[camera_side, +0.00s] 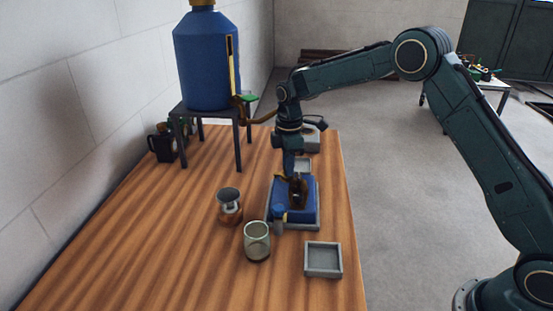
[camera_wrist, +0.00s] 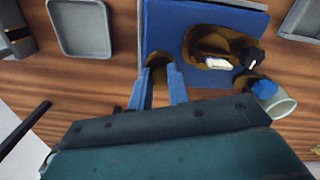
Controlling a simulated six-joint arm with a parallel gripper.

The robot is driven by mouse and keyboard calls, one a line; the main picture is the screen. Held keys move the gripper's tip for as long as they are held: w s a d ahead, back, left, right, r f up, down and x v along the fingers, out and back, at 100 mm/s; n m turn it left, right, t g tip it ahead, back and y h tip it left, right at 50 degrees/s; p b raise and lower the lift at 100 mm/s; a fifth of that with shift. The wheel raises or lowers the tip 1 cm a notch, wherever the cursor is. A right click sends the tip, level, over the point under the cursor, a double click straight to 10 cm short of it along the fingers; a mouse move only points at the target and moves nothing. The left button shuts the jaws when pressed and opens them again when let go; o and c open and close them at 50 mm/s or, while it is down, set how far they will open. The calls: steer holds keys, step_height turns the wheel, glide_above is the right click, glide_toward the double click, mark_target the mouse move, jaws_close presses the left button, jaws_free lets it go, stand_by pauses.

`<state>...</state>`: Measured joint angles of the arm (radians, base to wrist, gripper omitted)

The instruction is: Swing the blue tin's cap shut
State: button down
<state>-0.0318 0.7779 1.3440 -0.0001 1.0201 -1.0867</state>
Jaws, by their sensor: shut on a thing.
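The blue tin (camera_side: 311,205) is a low blue box set in a grey tray at the right of the table. It also shows in the wrist view as a flat blue face (camera_wrist: 185,20) with brown, hollow-looking parts. My gripper (camera_side: 298,198) is low at the tin. In the wrist view my two blue gripper fingers (camera_wrist: 161,85) close around a brown part (camera_wrist: 158,70) at the tin's edge. I cannot tell whether this part is the cap. A small blue round piece (camera_side: 280,210) is at the tin's left front corner. Much of the contact is hidden.
A copper and grey pot (camera_side: 230,208) and a pale cup (camera_side: 257,241) stand left of the tin. An empty grey tray (camera_side: 323,260) lies in front to the right. A big blue bottle (camera_side: 207,62) stands on a dark stand behind. The left front of the table is clear.

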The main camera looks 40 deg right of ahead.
steer(key=c, duration=1.3)
jaws_free()
steer(key=shift+r, duration=0.1)
step_height(320, 180, up, 14)
steer(key=shift+f, duration=0.15)
